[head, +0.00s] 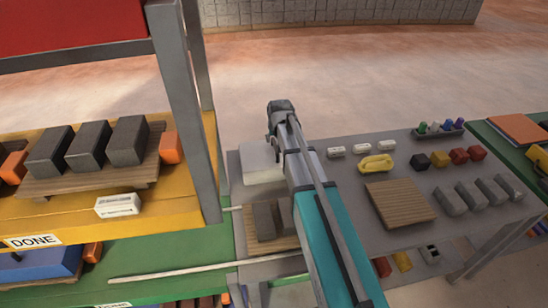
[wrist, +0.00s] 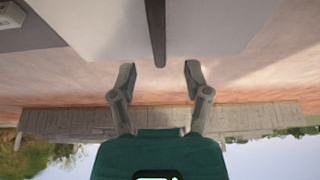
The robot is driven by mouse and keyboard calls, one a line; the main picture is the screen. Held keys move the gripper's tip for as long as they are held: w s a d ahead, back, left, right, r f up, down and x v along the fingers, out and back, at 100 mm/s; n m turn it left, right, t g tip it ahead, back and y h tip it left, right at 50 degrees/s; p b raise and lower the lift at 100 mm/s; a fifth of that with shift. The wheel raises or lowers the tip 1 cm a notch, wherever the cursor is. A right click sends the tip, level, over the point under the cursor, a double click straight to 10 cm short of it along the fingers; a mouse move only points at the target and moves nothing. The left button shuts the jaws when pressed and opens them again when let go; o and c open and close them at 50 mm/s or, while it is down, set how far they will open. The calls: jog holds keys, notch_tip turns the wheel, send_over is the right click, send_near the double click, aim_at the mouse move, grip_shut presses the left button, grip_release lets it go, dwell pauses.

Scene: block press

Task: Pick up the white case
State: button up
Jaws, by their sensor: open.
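Several small white pieces could be the white case; I cannot tell which. One white box with dark marks (head: 117,205) lies on the yellow shelf at left. Three small white pieces (head: 335,151), (head: 362,148), (head: 387,145) lie in a row on the grey table, right of my arm. A larger pale block (head: 261,162) sits left of my arm. My gripper (wrist: 160,80) is open and empty in the wrist view, its two fingers apart. In the head view its fingertips are hidden by my arm.
The grey table (head: 380,228) also bears a yellow ring-handled piece (head: 376,163), a wooden board (head: 400,203), coloured cubes and several grey blocks. At left, a shelf with a grey post (head: 185,105) holds dark blocks. A pale rod (head: 190,268) lies below it.

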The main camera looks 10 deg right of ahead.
aim_at(275, 144)
jog(key=b+x, duration=0.3)
jog(key=shift+s+f, duration=0.1)
jog(key=shift+f, duration=0.2)
jog(key=shift+b+x, duration=0.9)
jog(key=shift+b, duration=0.1)
jog(key=shift+r, duration=0.1)
grip_shut()
